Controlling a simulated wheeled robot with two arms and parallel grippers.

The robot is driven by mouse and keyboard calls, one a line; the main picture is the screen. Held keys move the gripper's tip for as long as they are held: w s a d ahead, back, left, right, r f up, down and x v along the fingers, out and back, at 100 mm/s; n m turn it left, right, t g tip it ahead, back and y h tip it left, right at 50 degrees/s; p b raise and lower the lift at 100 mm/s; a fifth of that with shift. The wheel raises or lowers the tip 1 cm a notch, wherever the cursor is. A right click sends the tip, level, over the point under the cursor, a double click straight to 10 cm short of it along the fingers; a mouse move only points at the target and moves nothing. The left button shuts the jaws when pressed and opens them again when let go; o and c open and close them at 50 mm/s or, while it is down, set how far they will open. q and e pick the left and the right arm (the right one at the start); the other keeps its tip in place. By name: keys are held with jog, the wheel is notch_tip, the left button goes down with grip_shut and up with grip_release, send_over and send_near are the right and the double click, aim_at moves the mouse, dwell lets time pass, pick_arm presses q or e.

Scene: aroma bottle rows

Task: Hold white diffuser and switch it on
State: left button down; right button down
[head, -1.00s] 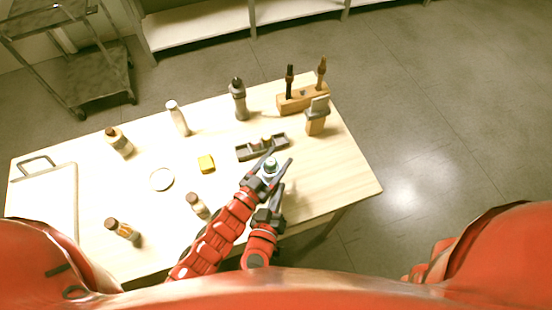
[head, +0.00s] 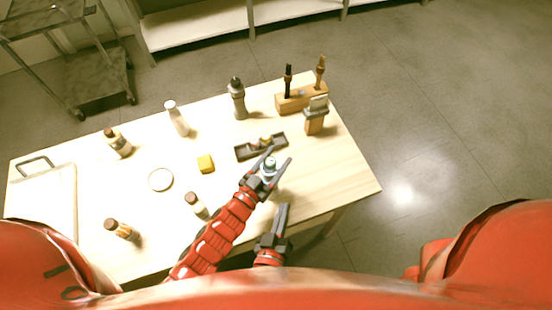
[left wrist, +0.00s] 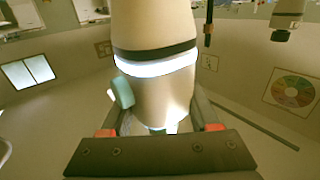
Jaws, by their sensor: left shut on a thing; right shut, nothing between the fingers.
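The white diffuser (left wrist: 155,30) fills the middle of the left wrist view. It has a dark band, a brightly lit ring below it and a teal knob (left wrist: 122,92) on its side. In the head view the diffuser (head: 268,170) shows small, between the fingers of my left gripper (head: 274,168) near the table's right front part. My left gripper is shut on it. My right gripper (head: 281,218) is shut and empty, nearer the front edge and apart from the diffuser.
A dark tray (head: 245,154) with small items lies just behind the left gripper. A wooden block with tools (head: 300,100), a grey bottle (head: 238,100), several other bottles, a yellow block (head: 205,163) and a white board (head: 40,200) are on the table. The right end is clear.

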dwell(0.3)
pick_arm(q)
jog(key=shift+c, duration=0.3)
grip_release()
jog(key=shift+a, duration=0.1)
